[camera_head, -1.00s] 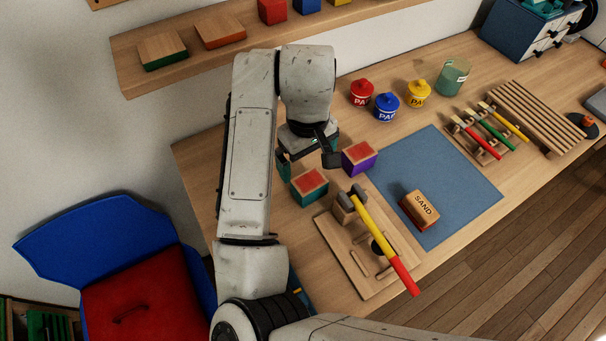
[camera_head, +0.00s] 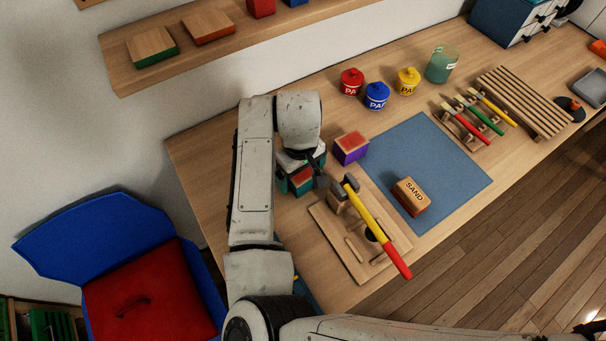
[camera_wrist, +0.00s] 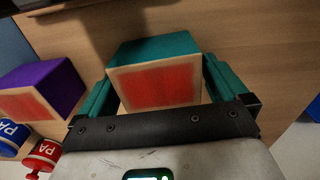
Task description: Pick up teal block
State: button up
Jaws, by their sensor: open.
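The teal block (camera_wrist: 155,50) stands on the table with its wood-edged red top showing. In the head view the teal block (camera_head: 302,181) is partly hidden by my gripper and arm. My gripper (camera_head: 306,178) is down at the block. In the wrist view my gripper (camera_wrist: 158,95) is open, with one teal finger on each side of the block. Small gaps seem to lie between the fingers and the block, but I cannot tell if either one touches.
A purple block (camera_head: 350,149) stands close by; it also shows in the wrist view (camera_wrist: 62,84). A hammer (camera_head: 376,228) lies on a wooden board (camera_head: 350,263) just right of my gripper. Paint pots (camera_head: 376,96) and a blue mat (camera_head: 430,150) with a sanding block (camera_head: 410,196) lie farther right.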

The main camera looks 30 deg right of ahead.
jog(key=c, duration=1)
